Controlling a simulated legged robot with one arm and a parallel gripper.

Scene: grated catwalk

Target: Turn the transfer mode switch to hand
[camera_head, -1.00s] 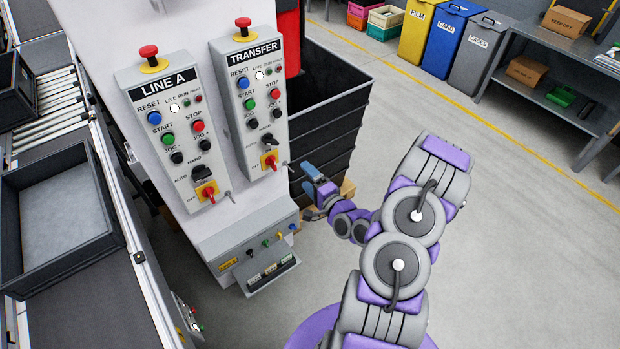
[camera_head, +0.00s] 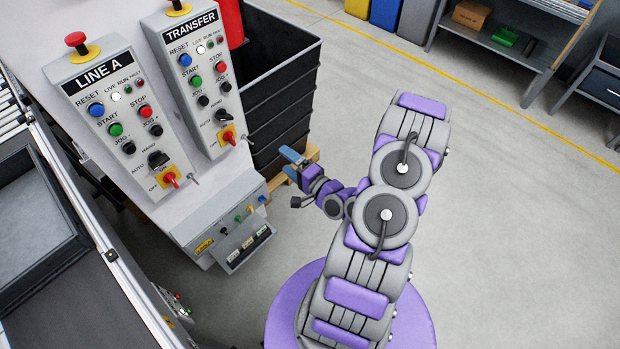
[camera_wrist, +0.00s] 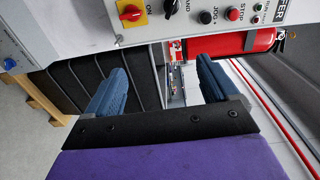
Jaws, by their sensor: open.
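The transfer panel (camera_head: 195,75) is a light grey box on the white cabinet, right of the LINE A panel. Its mode switch is a small black knob (camera_head: 222,115) between AUTO and HAND labels, above a red-and-yellow rotary switch (camera_head: 228,136). Its exact pointing is too small to tell. The black knob also shows at the top of the wrist view (camera_wrist: 173,20), beside the red-and-yellow switch. My gripper (camera_head: 291,158) is right of the panel's lower end, apart from it. In the wrist view its blue fingers (camera_wrist: 160,75) are spread and empty.
The similar LINE A panel (camera_head: 123,115) has its own black knob and red switch. A lower box (camera_head: 232,226) juts out below the panels. A black bin (camera_head: 285,95) stands behind my gripper, and a red extinguisher (camera_wrist: 225,45) hangs beside the panel.

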